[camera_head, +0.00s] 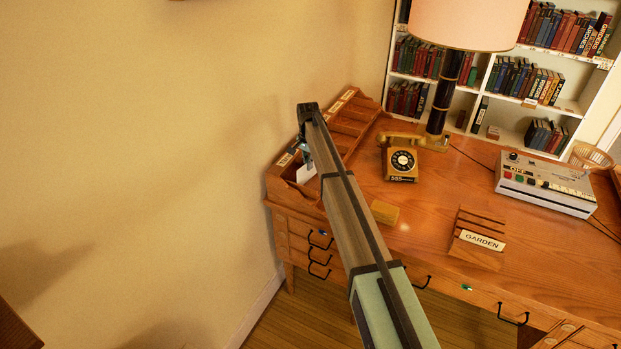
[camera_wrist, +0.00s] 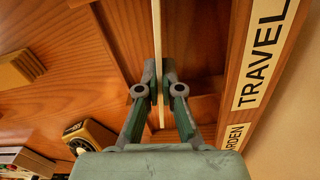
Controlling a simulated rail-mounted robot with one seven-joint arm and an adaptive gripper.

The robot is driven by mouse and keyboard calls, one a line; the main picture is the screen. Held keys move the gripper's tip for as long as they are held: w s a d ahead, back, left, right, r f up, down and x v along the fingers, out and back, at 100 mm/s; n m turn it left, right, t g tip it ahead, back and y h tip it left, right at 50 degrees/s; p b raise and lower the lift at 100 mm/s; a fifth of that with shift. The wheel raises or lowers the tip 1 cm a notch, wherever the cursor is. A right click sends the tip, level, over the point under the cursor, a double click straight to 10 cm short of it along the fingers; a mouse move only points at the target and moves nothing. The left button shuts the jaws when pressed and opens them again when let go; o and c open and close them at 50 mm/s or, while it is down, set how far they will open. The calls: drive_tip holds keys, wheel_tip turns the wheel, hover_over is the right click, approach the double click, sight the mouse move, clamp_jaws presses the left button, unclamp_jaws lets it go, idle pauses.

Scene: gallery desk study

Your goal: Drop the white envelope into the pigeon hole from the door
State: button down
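The white envelope (camera_head: 306,173) shows in the head view at the near end of the wooden pigeon hole rack (camera_head: 281,187), by the desk's left edge. In the wrist view the envelope (camera_wrist: 157,28) is a thin pale edge between my fingertips. My gripper (camera_wrist: 158,82) is shut on it. In the head view my gripper (camera_head: 304,150) is over the rack, partly hidden by my arm. The compartment below carries the label TRAVEL (camera_wrist: 264,55); one further along reads GARDEN (camera_wrist: 234,139). The envelope's lower edge is hidden, so I cannot tell how deep it sits.
A gold telephone (camera_head: 402,163), a lamp (camera_head: 439,100), a small yellow block (camera_head: 385,212), a wooden holder marked GARDEN (camera_head: 478,241) and a recorder (camera_head: 545,183) stand on the desk (camera_head: 425,215). A wall (camera_head: 180,150) is close left of the rack. The desk's middle is fairly clear.

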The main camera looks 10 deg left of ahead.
drive_tip(key=c, duration=1.2)
unclamp_jaws()
drive_tip(key=shift+c, duration=0.2)
drive_tip(key=shift+r, duration=0.15)
wheel_tip(320, 180, up, 12)
